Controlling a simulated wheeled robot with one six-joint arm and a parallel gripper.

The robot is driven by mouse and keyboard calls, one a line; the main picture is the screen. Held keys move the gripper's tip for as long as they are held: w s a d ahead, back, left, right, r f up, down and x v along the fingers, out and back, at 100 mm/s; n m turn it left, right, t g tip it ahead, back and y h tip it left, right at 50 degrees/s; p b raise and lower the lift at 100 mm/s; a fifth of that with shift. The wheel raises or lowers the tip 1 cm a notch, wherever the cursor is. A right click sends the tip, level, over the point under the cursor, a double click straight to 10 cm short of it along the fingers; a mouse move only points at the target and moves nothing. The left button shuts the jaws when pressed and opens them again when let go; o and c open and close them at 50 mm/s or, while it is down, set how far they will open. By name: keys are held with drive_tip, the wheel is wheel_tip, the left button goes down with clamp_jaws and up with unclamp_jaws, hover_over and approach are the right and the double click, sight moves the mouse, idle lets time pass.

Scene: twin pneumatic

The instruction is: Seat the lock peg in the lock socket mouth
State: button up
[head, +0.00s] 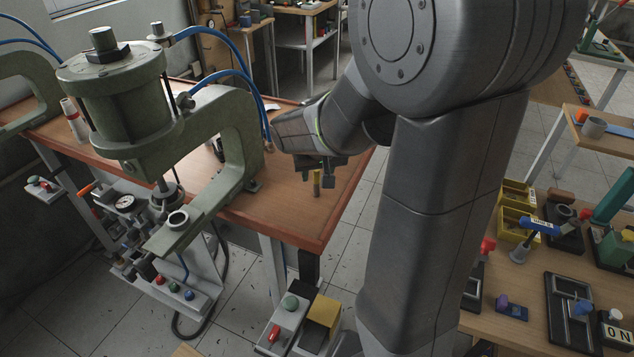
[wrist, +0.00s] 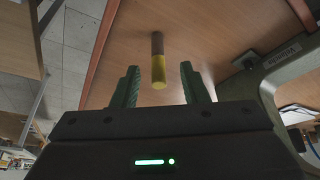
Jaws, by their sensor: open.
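My gripper (head: 318,176) is open just over the bench at the peg. I cannot make out the lock socket mouth for sure.
A green press (head: 116,100) with a C-shaped frame stands on the bench, left of my gripper. A dark-holed ring (head: 178,219) sits on its lower arm. Blue hoses (head: 222,75) arch above. A cluttered side table (head: 520,290) is at right. The bench (head: 285,215) is bare around the peg.

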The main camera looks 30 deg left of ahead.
sight(317, 178)
drive_tip(key=shift+p+x, duration=0.3)
drive_tip(key=shift+x, duration=2.45)
drive_tip(key=shift+d, duration=0.15)
clamp_jaws()
